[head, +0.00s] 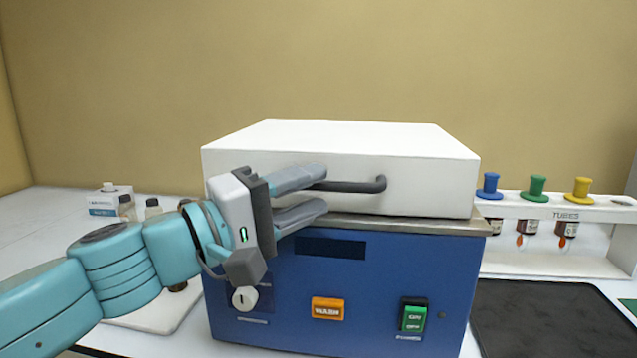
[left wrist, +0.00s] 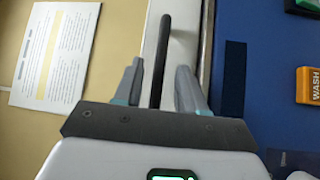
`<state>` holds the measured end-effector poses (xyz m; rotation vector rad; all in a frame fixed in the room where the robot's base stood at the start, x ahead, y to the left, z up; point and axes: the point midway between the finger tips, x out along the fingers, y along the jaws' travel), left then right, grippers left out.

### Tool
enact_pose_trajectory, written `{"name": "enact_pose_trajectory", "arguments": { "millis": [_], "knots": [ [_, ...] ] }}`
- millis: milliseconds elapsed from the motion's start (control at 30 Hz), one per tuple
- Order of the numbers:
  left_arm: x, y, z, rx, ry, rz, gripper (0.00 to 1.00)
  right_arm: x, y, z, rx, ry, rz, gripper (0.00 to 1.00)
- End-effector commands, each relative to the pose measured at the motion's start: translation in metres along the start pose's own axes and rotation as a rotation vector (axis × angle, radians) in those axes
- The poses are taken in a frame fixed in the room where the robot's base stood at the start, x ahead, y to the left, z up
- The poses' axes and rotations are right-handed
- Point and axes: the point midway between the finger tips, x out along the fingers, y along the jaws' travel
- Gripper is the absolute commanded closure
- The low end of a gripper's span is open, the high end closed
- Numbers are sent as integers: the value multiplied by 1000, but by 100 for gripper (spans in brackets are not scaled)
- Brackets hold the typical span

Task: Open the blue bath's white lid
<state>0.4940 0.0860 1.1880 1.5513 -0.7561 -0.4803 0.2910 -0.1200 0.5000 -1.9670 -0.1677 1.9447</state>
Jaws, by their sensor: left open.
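The blue bath (head: 340,285) stands on the counter with its white lid (head: 430,185) lying closed on top. A dark bar handle (head: 362,186) is on the lid's front face. My left gripper (head: 318,190) is open at the left part of the handle, with one finger above the bar and one below it. In the left wrist view the handle (left wrist: 165,55) runs between the two spread fingers (left wrist: 160,85), with gaps on both sides. The handle's left end is hidden behind my fingers in the head view. My right gripper is not in view.
A white rack (head: 600,210) marked TUBES, with blue, green and yellow caps, stands to the right. A black mat or tray (head: 550,315) lies in front of it. Small bottles (head: 127,207) and a white box (head: 105,198) stand at the left. The space above the lid is clear.

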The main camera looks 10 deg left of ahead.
Motion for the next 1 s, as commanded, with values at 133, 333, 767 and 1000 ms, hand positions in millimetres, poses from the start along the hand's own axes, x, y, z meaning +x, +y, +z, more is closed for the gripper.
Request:
{"name": "enact_pose_trajectory", "arguments": {
  "millis": [133,333,767,1000],
  "knots": [
    [16,1,0,1,-1,1,60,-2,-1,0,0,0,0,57],
    [21,0,0,0,0,0,60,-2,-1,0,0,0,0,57],
    [20,0,0,0,0,0,100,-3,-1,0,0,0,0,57],
    [23,15,-3,-16,0,-17,100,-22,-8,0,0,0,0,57]
  ]
}}
